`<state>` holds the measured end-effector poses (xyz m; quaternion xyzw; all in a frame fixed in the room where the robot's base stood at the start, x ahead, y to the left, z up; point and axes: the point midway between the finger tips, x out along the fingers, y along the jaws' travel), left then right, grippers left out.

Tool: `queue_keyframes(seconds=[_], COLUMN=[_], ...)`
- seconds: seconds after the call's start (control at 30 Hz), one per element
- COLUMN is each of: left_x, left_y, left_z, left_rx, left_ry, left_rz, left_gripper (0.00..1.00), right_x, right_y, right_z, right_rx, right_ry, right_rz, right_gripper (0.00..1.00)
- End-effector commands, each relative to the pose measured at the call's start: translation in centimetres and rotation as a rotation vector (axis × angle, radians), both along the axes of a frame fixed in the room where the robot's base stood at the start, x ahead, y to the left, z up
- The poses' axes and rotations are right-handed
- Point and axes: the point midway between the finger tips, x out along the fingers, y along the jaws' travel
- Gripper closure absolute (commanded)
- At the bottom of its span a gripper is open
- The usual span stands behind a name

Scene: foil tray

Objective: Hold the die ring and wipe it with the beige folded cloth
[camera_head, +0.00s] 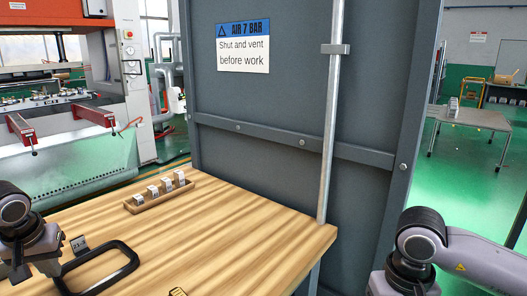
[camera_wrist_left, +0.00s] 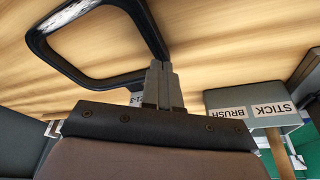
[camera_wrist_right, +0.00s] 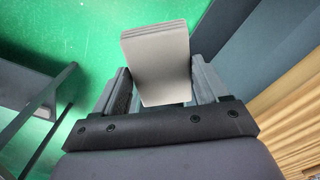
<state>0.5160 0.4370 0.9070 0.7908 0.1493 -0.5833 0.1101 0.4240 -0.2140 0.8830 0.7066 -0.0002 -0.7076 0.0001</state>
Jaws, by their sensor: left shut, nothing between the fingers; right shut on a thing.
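The die ring (camera_head: 128,262) is a dark rounded rectangular frame lying on the wooden table at the lower left of the head view. Its bars also show at the top left of the left wrist view (camera_wrist_left: 152,28). My left gripper (camera_wrist_left: 162,72) is shut and empty, its tips close by a corner of the ring; I cannot tell whether they touch it. In the head view its fingers are not clear. My right gripper (camera_wrist_right: 160,95) is shut on the beige folded cloth (camera_wrist_right: 157,55), a layered grey-beige pad. The cloth is not visible in the head view.
A wooden rack (camera_head: 150,204) holds several labelled blocks farther back. A grey panel (camera_head: 270,120) with a sign and a vertical pipe (camera_head: 330,130) stand behind the table. The table's right part is clear.

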Motion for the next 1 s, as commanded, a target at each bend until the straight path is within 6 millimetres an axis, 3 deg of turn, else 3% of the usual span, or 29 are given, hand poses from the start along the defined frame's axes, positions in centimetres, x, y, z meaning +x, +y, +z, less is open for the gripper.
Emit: queue_keyframes(seconds=[1.0], left_x=[0.01], left_y=[-0.01], left_z=[-0.87], left_rx=[0.000], left_ry=[0.000], left_rz=[0.000], left_gripper=[1.00], right_x=[0.01], right_y=[0.00], right_z=[-0.47], right_rx=[0.000], right_ry=[0.000], right_rz=[0.000], right_gripper=[0.51])
